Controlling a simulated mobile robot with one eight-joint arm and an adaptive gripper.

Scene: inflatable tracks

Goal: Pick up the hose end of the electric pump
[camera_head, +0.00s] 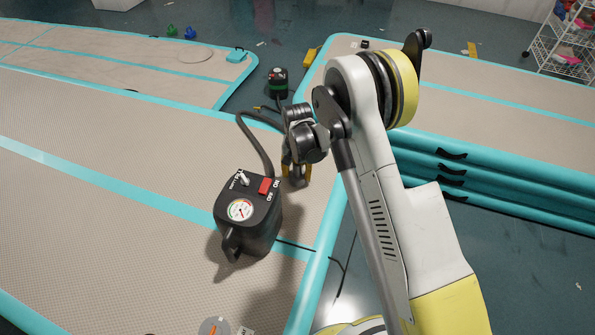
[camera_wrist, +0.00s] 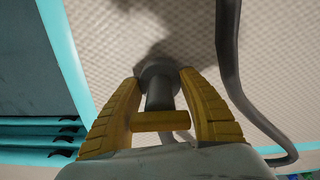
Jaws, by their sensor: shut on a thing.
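The electric pump (camera_head: 250,222) is a black box with a round gauge and a red switch, standing on the beige inflatable track. Its dark hose (camera_head: 254,143) rises from the top and curves over toward my gripper (camera_head: 296,172). In the wrist view, my gripper (camera_wrist: 160,100) has its yellow fingers closed around the dark hose end (camera_wrist: 160,92), which has a wide round tip. The hose (camera_wrist: 232,75) also runs past the right finger there. The track surface lies beyond the hose end, with a shadow on it. In the head view my arm partly hides the grip.
The beige track (camera_head: 90,240) with turquoise edges lies under the pump. A stack of tracks (camera_head: 480,185) stands to the right. A second black pump (camera_head: 278,82) and a yellow item (camera_head: 312,56) lie behind. A wire rack (camera_head: 565,45) stands at the far right.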

